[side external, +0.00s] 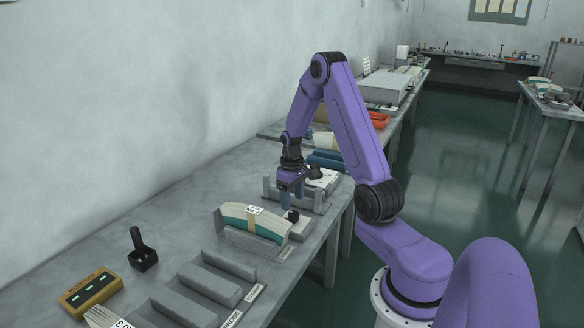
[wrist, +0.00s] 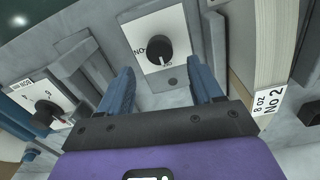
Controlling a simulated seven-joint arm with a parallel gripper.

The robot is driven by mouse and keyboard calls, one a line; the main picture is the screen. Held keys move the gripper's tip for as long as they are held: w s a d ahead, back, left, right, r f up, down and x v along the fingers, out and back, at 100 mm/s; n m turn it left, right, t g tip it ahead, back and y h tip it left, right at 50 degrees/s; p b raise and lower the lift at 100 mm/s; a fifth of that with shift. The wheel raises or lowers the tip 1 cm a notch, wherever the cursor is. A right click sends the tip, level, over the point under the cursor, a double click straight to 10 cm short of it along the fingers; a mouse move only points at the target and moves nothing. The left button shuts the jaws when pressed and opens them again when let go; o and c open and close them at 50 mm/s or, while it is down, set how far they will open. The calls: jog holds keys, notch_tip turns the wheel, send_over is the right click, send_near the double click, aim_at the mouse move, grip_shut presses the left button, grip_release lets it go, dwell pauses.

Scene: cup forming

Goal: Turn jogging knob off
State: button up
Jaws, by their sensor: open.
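A black round knob (wrist: 155,48) sits on a white plate (wrist: 138,28) in the wrist view. Lettering shows at the plate's left and lower edges, and a pale mark on the knob faces the lower lettering. I cannot read which knob is the jogging one. A second black knob (wrist: 44,112) on a white labelled plate is at the left. My gripper (wrist: 160,82) is open and empty. Its two blue fingers lie to either side below the first knob, apart from it. In the side external view my gripper (side external: 288,204) points down just above a black knob (side external: 292,216).
A bundle (side external: 255,222) of curved sheets with a label stands left of the gripper; stacked sheets labelled "8 oz No 2" (wrist: 270,100) stand close to the right finger. Grey slotted holders (side external: 205,285), a joystick (side external: 141,250) and a yellow box (side external: 91,295) are on the bench's near part.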

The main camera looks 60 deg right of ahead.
aim_at(292, 214)
notch_tip(292, 214, up, 12)
jog(key=shift+a, duration=0.15)
dwell(0.4)
jog(key=s+a+r+n, duration=0.1)
jog(key=s+a+n, duration=0.15)
jog(key=a, duration=0.85)
jog(key=s+a+r+n, duration=0.1)
jog(key=a+n, duration=0.3)
jog(key=a, duration=0.8)
jog(key=s+a+n, duration=0.4)
jog(key=s, duration=0.6)
jog(key=s+a+n, duration=0.3)
jog(key=s+a, duration=0.1)
jog(key=s, duration=0.6)
jog(key=shift+s+a+n+y, duration=0.25)
jog(key=shift+a+n+y, duration=0.05)
jog(key=shift+a+n, duration=0.1)
